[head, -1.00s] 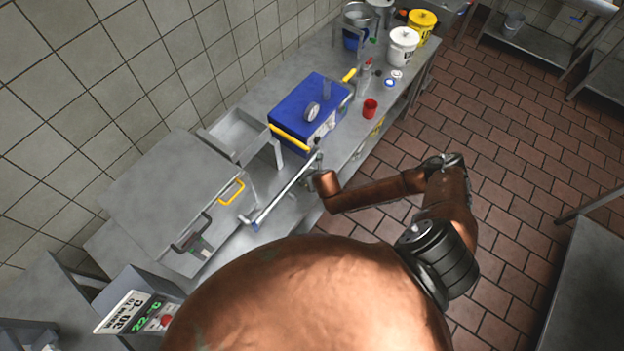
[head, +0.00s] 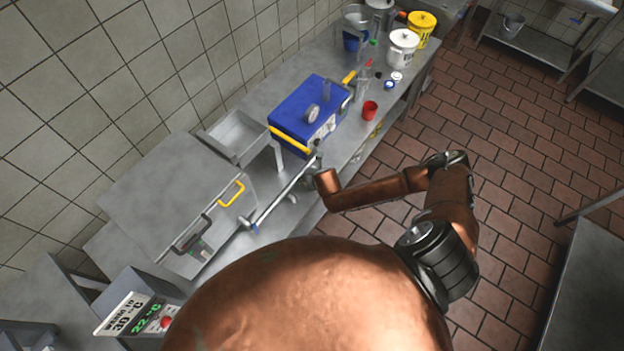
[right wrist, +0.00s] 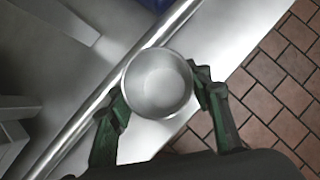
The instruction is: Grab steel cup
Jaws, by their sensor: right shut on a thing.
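The steel cup (right wrist: 158,84) shows from above in the right wrist view, round and empty inside, over the front edge of the metal bench. My right gripper (right wrist: 157,88) has its dark green fingers on both sides of the cup, shut on it. Whether the cup's base touches the bench is hard to tell. My left gripper is not in view.
A blue box (head: 303,112) with yellow handles stands on the bench, with a red cup (head: 370,110) to its right. White (head: 403,48) and yellow (head: 421,29) buckets stand at the far end. A metal rail (head: 285,192) runs along the bench. Tiled floor lies right.

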